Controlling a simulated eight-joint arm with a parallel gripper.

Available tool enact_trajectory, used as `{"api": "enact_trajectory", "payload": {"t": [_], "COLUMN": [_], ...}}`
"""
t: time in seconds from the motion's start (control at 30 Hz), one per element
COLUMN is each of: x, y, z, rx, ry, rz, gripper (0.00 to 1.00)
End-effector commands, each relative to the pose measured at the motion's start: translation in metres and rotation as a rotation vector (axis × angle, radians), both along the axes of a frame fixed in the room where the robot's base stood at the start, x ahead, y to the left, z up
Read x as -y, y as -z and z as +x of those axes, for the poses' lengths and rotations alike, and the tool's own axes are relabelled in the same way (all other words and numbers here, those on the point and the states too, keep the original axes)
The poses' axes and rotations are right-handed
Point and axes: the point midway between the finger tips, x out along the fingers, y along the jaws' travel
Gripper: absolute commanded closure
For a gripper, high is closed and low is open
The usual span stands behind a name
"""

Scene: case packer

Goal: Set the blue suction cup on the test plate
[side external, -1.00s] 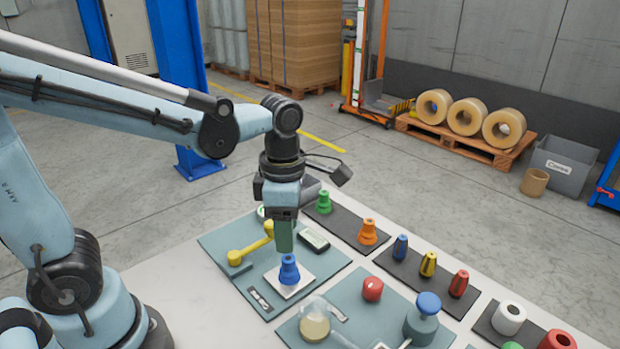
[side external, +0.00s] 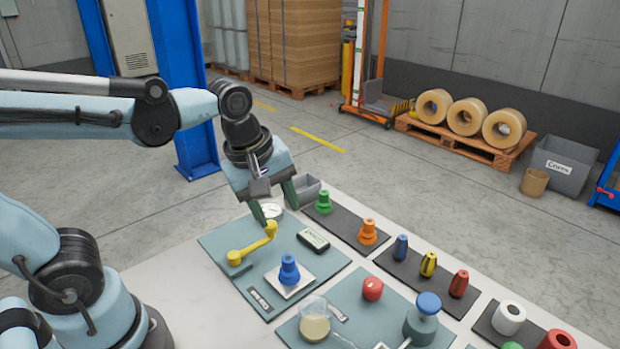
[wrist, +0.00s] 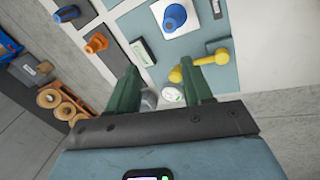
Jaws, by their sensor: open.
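The blue suction cup (side external: 289,270) stands upright on the white square test plate (side external: 302,283), which lies on a teal mat (side external: 222,240). In the wrist view the blue suction cup (wrist: 174,17) also sits on the white test plate (wrist: 190,28), near the top. My gripper (side external: 277,218) is open and empty, up and behind the cup, near the round white gauge. In the wrist view the two green fingers of my gripper (wrist: 163,78) are spread apart with nothing between them, well away from the cup.
A yellow handle (side external: 254,245) and a dark-framed label block (side external: 313,240) lie on the same mat. Green (side external: 324,202) and orange (side external: 368,231) suction cups stand on a dark strip to the right. A red ball-like part (side external: 372,289) and a glass vessel (side external: 315,323) stand in front.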

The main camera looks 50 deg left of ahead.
Motion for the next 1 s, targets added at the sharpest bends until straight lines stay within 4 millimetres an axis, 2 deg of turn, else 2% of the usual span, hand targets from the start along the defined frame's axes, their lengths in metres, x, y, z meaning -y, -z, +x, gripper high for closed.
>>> {"api": "enact_trajectory", "payload": {"t": [0.3,0.5,0.7,1.0], "x": [-0.015,-0.021,-0.024,-0.024], "y": [0.006,0.008,0.009,0.009], "z": [-0.004,-0.005,-0.005,-0.005], "rx": [0.21,0.283,0.304,0.304], "ry": [0.714,1.031,1.153,1.16], "rz": [0.3,0.497,0.582,0.586], "gripper": [0.5,0.5,0.5,0.5]}}
